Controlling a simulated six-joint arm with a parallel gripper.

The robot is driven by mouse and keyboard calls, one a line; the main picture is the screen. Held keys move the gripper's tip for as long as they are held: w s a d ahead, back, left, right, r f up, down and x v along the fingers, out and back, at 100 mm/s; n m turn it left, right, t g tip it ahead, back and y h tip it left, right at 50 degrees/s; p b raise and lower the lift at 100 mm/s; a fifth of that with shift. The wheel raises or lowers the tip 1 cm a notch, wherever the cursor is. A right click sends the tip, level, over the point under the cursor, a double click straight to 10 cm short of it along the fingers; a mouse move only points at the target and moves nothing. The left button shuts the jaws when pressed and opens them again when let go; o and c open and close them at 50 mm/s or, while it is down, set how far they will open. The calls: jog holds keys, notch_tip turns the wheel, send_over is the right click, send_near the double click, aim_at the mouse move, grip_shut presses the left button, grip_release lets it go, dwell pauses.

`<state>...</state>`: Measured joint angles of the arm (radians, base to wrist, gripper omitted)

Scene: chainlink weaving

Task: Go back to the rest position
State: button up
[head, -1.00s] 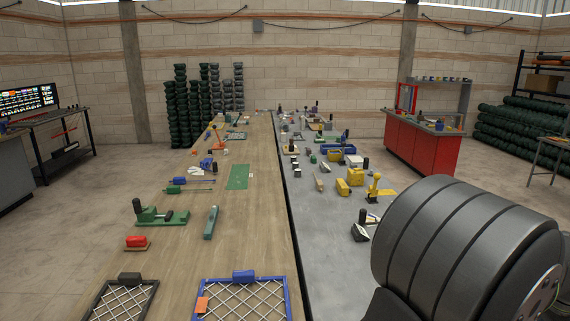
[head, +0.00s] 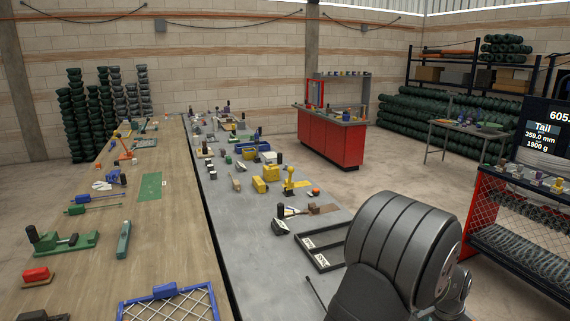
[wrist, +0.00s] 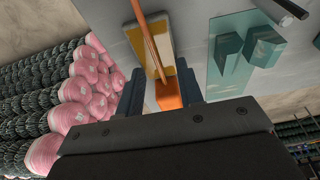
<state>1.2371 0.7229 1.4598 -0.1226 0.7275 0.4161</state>
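My gripper (wrist: 160,92) shows in the wrist view as two dark fingers standing apart. An orange block with a long orange rod (wrist: 149,40) shows in line with the gap between them. A strip of gap shows beside the left finger, and I see no clear grip on the block. Behind the rod is a yellow and white tray (wrist: 163,42) on a grey surface. In the head view my dark rounded arm fills the lower right, and the gripper itself is out of sight there.
A wooden bench (head: 90,240) and a grey bench (head: 245,235) carry tools and fixtures. A blue frame with wire mesh (head: 170,302) lies at the front. A red cabinet (head: 325,138) stands behind. A mesh-fronted rack (head: 525,230) is at right. Teal blocks (wrist: 247,48) show in the wrist view.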

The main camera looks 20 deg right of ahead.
jog(key=shift+d, duration=0.45)
